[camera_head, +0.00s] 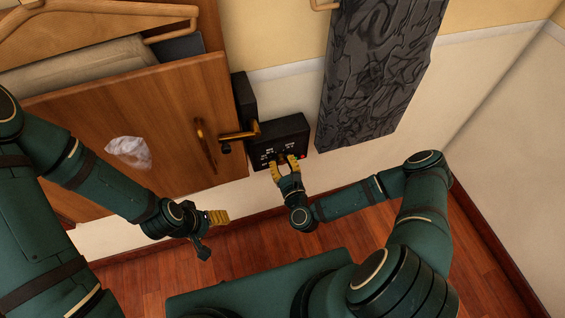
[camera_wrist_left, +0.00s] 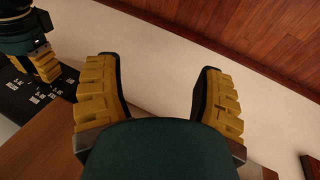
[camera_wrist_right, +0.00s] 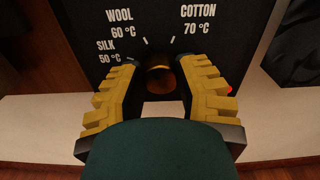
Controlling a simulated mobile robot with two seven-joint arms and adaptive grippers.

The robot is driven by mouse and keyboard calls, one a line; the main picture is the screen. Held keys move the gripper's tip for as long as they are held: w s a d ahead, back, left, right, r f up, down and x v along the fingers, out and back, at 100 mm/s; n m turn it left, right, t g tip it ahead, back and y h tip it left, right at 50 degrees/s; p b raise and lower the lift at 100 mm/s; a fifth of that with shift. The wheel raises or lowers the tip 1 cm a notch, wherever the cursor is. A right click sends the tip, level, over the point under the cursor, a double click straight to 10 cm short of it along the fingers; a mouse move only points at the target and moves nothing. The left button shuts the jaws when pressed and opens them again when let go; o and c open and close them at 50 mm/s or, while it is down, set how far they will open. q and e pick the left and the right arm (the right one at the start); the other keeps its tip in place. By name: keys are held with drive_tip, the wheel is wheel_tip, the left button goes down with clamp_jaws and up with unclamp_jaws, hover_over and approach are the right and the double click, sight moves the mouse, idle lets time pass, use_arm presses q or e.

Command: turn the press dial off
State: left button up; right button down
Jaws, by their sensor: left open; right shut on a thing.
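The press panel (camera_head: 290,135) is a black box with white markings, mounted beside the wooden cabinet front. In the right wrist view its face (camera_wrist_right: 158,12) reads SILK 50 °C, WOOL 60 °C and COTTON 70 °C. The round dial (camera_wrist_right: 161,78) sits between the fingers of my right gripper (camera_wrist_right: 160,70), which is shut on it. The fingers hide the dial's sides and lower marks, and I cannot tell its setting. A small red light (camera_wrist_right: 229,89) shows right of the fingers. My left gripper (camera_head: 215,218) is open and empty, low and left of the panel.
A brass handle (camera_head: 238,133) projects just left of the panel. A dark textured board (camera_head: 380,75) hangs close to its right. A crumpled clear item (camera_head: 130,152) is against the wooden front (camera_head: 130,110). The wooden floor (camera_head: 240,260) below is open.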

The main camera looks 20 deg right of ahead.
drive_tip(key=n, duration=0.8)
drive_tip(key=shift+a, duration=0.1)
drive_tip(key=n+p, duration=0.1)
drive_tip(key=n, duration=0.3)
drive_tip(key=n+p, duration=0.1)
drive_tip(key=n, duration=0.3)
drive_tip(key=shift+w+n, duration=0.1)
drive_tip(key=shift+n, duration=0.2)
idle(0.3)
drive_tip(key=c, duration=0.6)
unclamp_jaws()
drive_tip(key=shift+f, duration=0.1)
drive_tip(key=shift+a, duration=0.1)
